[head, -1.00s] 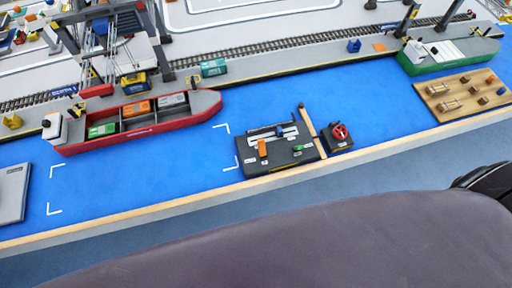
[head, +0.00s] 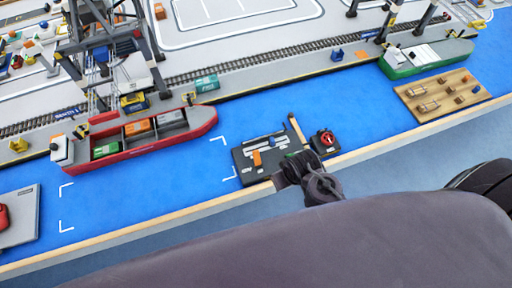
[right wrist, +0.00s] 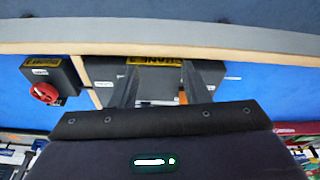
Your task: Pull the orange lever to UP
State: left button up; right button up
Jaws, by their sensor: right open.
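The orange lever (head: 257,158) stands on the left part of the dark control panel (head: 244,171) in the head view. My right gripper (head: 287,178) is at the panel's front right edge, to the right of the lever, and covers part of that corner. In the right wrist view its two fingers (right wrist: 160,78) are apart, with nothing seen held between them. A bit of orange, likely the lever (right wrist: 183,97), shows beside the right-hand finger. The lever's labels are too small to read. My left gripper is not in view.
A red ship (head: 140,138) lies left. A wooden board (head: 440,97) with small parts lies right.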

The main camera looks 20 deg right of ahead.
notch_tip(320, 180, up, 11)
jog(key=w+p, duration=0.2)
jog(key=w, duration=0.1)
jog(key=m+g, duration=0.2)
jog(key=g, duration=0.1)
send_over(256, 152)
jog(key=f, duration=0.5)
jog(key=shift+s+d+p, duration=0.15)
jog(key=shift+s+p, duration=0.15)
jog(key=shift+p, duration=0.1)
jog(key=shift+w+a+f, duration=0.2)
jog(key=shift+w+f, duration=0.2)
jog(key=shift+f, duration=0.05)
notch_tip(256, 152, down, 6)
jog(key=shift+s+r+p, duration=0.1)
jog(key=shift+p, duration=0.6)
jog(key=shift+f, duration=0.85)
grip_shut()
